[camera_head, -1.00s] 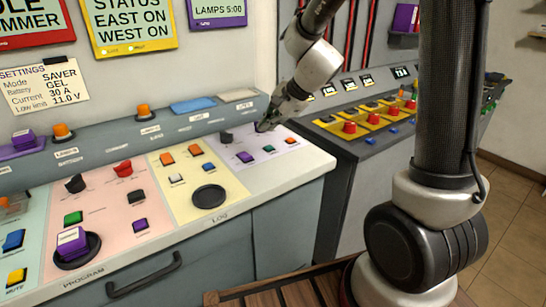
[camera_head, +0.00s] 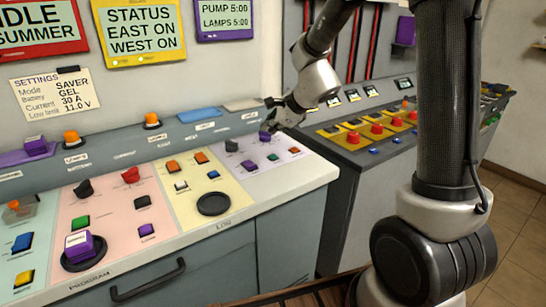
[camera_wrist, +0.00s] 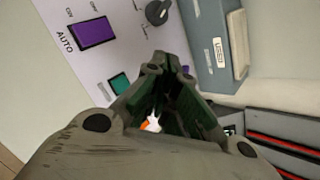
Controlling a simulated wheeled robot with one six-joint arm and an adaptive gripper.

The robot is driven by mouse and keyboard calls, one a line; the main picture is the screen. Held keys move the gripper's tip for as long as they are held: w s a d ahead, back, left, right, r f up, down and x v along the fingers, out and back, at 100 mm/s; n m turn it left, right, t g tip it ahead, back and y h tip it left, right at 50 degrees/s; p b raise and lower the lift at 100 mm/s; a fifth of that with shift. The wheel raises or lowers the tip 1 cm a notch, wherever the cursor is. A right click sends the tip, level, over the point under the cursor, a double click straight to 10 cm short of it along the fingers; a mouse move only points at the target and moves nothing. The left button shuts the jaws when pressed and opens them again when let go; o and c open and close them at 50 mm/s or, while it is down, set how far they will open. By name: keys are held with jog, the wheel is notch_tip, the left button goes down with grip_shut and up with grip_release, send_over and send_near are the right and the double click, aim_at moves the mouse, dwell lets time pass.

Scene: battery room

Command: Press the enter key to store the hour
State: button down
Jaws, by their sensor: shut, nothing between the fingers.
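My gripper (camera_head: 270,126) is shut and empty. It hangs over the back of the lilac panel section (camera_head: 258,178) at the right end of the white console. A purple knob-like control (camera_head: 265,137) shows just below its fingertips; I cannot tell whether they touch. The panel also has a dark knob (camera_head: 231,146), a purple key (camera_head: 249,165) and a green key (camera_head: 272,157). In the wrist view, the closed fingers (camera_wrist: 168,65) lie beside a green key (camera_wrist: 119,84), with a purple switch (camera_wrist: 93,33) marked AUTO farther off. No enter label is readable.
A purple-framed display (camera_head: 224,15) reads PUMP 5:00 and LAMPS 5:00. A raised grey ledge (camera_head: 182,137) runs behind the panel. A second console with red buttons (camera_head: 353,137) stands to the right. The yellow section (camera_head: 205,181) holds a round black pad (camera_head: 213,204).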

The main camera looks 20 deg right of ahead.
aim_at(271, 157)
jog(key=shift+f, duration=3.2)
jog(key=shift+f, duration=0.1)
jog(key=shift+f, duration=0.3)
jog(key=shift+f, duration=0.45)
jog(key=shift+r, duration=0.9)
jog(key=shift+r, duration=2.5)
